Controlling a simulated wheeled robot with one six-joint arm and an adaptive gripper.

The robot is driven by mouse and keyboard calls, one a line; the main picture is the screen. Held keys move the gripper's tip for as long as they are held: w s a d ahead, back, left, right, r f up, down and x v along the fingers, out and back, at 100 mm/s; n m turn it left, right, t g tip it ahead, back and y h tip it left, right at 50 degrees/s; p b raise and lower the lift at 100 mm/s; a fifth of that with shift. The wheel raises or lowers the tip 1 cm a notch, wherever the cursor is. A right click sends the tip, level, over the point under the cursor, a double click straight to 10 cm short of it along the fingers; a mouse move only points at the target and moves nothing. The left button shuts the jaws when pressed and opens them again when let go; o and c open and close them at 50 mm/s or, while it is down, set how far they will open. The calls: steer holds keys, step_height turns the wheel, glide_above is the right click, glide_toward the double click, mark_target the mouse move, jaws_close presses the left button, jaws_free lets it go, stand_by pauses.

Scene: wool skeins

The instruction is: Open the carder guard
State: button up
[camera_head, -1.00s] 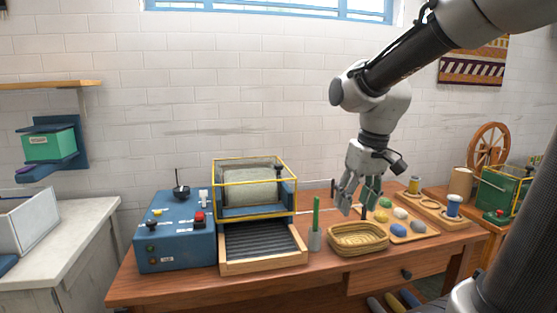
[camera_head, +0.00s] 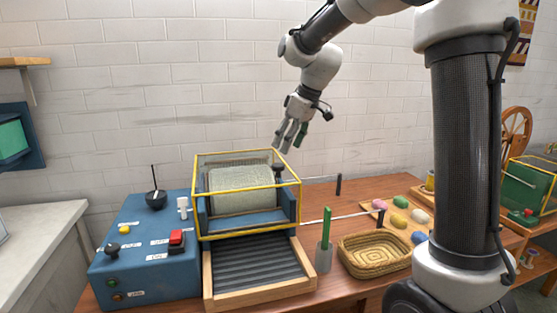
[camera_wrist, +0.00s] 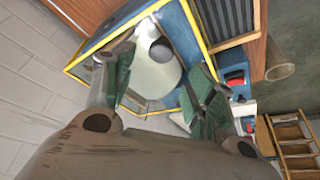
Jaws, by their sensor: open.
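The carder guard (camera_head: 246,238) is a clear box with a yellow frame over the carder's pale drum (camera_head: 241,189). It stands closed around the drum. A dark knob (camera_head: 279,170) shows at its right side. My gripper (camera_head: 288,148) is open and empty, above and behind the guard's right back corner, apart from it in the head view. In the wrist view, my gripper's fingers (camera_wrist: 163,92) are spread, with the guard's yellow frame (camera_wrist: 82,56) and a dark round knob (camera_wrist: 161,48) beyond and between them. The gap between fingers and knob cannot be judged.
A blue control box (camera_head: 140,255) with a red switch stands left of the carder. A ribbed feed tray (camera_head: 255,268) lies in front. A cup with a green stick (camera_head: 325,257) and a wicker basket (camera_head: 372,251) are at right. Air above the guard is clear.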

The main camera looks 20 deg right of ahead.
mark_target(279, 165)
steer(key=shift+n, duration=0.3)
steer(key=x, duration=0.7)
steer(key=shift+a+f, duration=0.1)
steer(key=shift+f, duration=0.25)
jaws_close()
